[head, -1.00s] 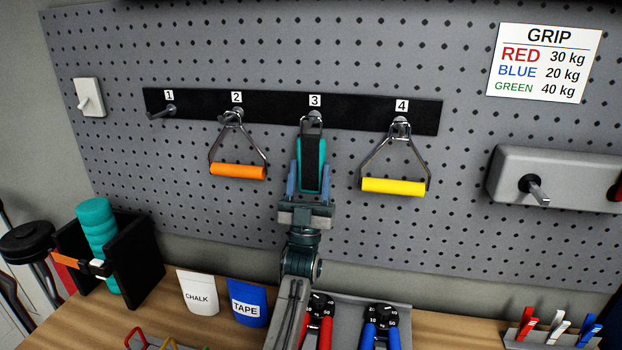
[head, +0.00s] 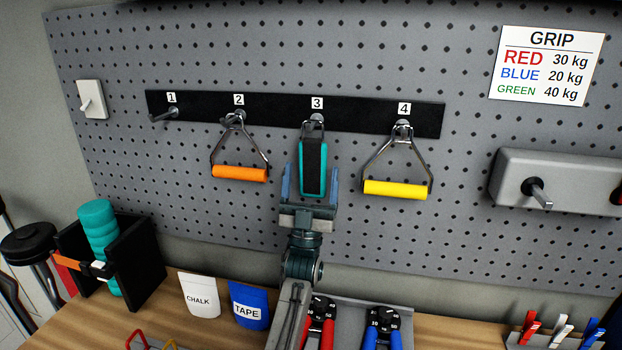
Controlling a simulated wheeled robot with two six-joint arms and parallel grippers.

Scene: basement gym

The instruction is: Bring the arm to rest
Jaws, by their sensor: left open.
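My left gripper (head: 310,186) is in the middle of the head view, pointing up at the pegboard. Its two blue fingers are open, one on each side of the lower part of a teal and black strap handle (head: 313,168). The handle hangs by its metal ring from hook 3 (head: 317,120). A gap shows between the fingers and the handle. My right gripper is not in view.
An orange handle (head: 239,173) hangs on hook 2 and a yellow handle (head: 396,189) on hook 4. Hook 1 (head: 170,113) is empty. Below are a grey tray (head: 345,312) with red and blue hand grippers, a chalk bag (head: 200,295) and a tape bag (head: 249,304).

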